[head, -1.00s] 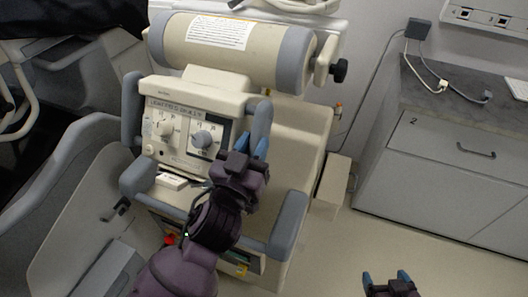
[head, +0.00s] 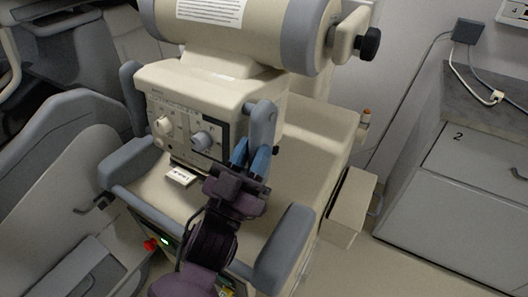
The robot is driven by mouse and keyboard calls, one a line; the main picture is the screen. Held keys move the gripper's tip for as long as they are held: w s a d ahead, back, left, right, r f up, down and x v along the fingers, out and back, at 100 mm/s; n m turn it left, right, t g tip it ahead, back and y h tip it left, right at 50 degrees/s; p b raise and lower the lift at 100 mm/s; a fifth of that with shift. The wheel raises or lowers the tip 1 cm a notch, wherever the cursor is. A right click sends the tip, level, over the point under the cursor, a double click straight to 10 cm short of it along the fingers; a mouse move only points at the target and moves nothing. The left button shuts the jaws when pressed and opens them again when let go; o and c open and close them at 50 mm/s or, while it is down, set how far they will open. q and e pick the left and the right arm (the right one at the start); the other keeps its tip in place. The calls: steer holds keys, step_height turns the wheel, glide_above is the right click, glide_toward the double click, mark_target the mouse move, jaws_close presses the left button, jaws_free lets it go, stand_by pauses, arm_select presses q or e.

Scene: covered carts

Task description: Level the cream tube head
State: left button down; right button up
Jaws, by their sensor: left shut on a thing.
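The cream tube head (head: 262,35) is a thick cylinder with a grey end band, running across the top of the view. Its upper edge is cut off. Below it is a cream control box (head: 205,85) with a dialled front panel and grey handles on its sides. My left gripper (head: 250,158) is at the lower end of the right grey handle (head: 263,117), its blue fingers shut on it. The fingers hide the handle's lower end. My right gripper is not in view.
A black knob (head: 367,43) sticks out at the tube head's right end. The cart's grey corner bumper (head: 285,246) stands right of my left arm. A grey cabinet (head: 450,215) is at the right, with some floor between. A grey chair-like shell (head: 60,150) is at the left.

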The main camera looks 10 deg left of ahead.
arm_select(q)
steer(key=f, duration=0.1)
steer(key=w+f+b, duration=0.1)
steer(key=shift+w+d+f+t, duration=0.15)
steer(key=shift+d+f+t, duration=0.05)
steer(key=shift+f+t, duration=0.15)
steer(key=shift+w+f+b, duration=0.15)
steer(key=shift+w+b, duration=0.05)
steer(key=shift+b, duration=0.3)
steer(key=shift+w+d+f+t+b, duration=0.15)
steer(key=shift+w+f+t+b, duration=0.1)
steer(key=shift+t+b, duration=0.1)
steer(key=shift+w+h, duration=0.2)
steer(key=shift+h, duration=0.1)
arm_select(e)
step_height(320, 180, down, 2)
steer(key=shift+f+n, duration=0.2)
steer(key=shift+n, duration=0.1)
arm_select(q)
steer(key=shift+r, duration=0.1)
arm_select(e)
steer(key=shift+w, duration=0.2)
arm_select(q)
steer(key=c, duration=0.9)
jaws_free()
steer(key=shift+w+d, duration=0.1)
steer(key=shift+r, duration=0.1)
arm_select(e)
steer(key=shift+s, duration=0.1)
